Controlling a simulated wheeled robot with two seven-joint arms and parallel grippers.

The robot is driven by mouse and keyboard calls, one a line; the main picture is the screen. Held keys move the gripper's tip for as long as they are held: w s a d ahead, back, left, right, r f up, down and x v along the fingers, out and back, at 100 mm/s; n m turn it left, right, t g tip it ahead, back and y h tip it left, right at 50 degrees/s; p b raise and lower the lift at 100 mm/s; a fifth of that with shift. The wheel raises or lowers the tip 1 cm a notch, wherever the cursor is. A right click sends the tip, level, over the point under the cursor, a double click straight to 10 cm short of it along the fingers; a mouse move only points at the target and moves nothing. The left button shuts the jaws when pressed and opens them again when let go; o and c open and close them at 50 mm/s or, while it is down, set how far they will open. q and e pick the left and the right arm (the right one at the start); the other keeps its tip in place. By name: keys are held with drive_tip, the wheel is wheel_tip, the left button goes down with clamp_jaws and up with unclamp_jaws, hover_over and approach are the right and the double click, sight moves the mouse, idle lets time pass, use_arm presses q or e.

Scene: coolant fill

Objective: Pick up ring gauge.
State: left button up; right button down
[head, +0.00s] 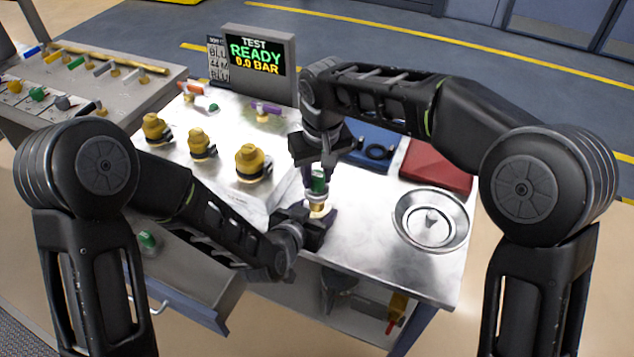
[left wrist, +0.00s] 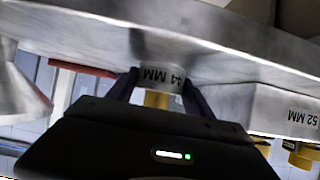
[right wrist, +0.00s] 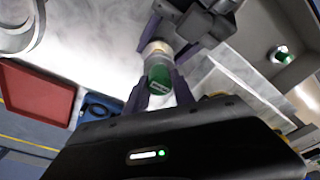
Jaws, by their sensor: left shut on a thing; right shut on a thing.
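A dark ring (head: 378,151), which looks like the ring gauge, lies on the blue tray (head: 357,153) at the back of the bench; neither gripper is at it. My right gripper (head: 319,181) points down, shut on a green-topped piece (right wrist: 160,75). My left gripper (head: 316,211) is just below it, shut on a pale collar with a yellow part (left wrist: 162,75). The collar carries a partly hidden label ending in MM. The green-topped piece stands directly above the collar; whether they are joined I cannot tell.
A round metal dish (head: 431,219) and a red tray (head: 436,164) stand right of the grippers. Several yellow-topped fittings (head: 252,162) stand on a raised block at left. A test display (head: 256,59) stands behind. Bare bench lies before the dish.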

sight(314, 184)
wheel_tip(314, 184, up, 7)
drive_tip(key=shift+r, duration=0.1)
idle(0.7)
drive_tip(key=shift+r, duration=1.95)
use_arm(q)
drive_tip(key=o, duration=1.3)
wheel_tip(314, 184, up, 10)
drive_tip(key=shift+r, duration=0.1)
